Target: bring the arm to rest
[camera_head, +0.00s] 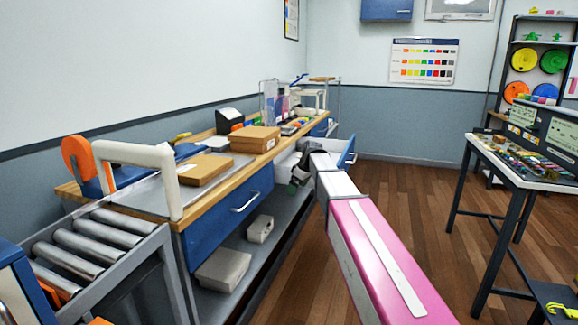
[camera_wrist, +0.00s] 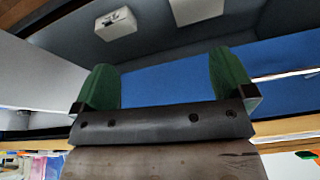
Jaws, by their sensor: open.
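My gripper (camera_head: 296,184) is at the end of my white and pink arm, which reaches forward beside the long workbench (camera_head: 222,179). In the wrist view my gripper (camera_wrist: 164,82) shows two green fingers wide apart with nothing between them. A blue panel (camera_wrist: 165,78) lies beyond the fingers; I cannot tell the distance. In the head view the fingers are small and partly hidden by the wrist.
An open drawer (camera_head: 350,158) sticks out close to my wrist. A closed blue drawer (camera_head: 228,205) and a lower shelf with pale boxes (camera_head: 223,269) are left of my arm. A table (camera_head: 510,170) stands right; wooden floor (camera_head: 400,180) lies between.

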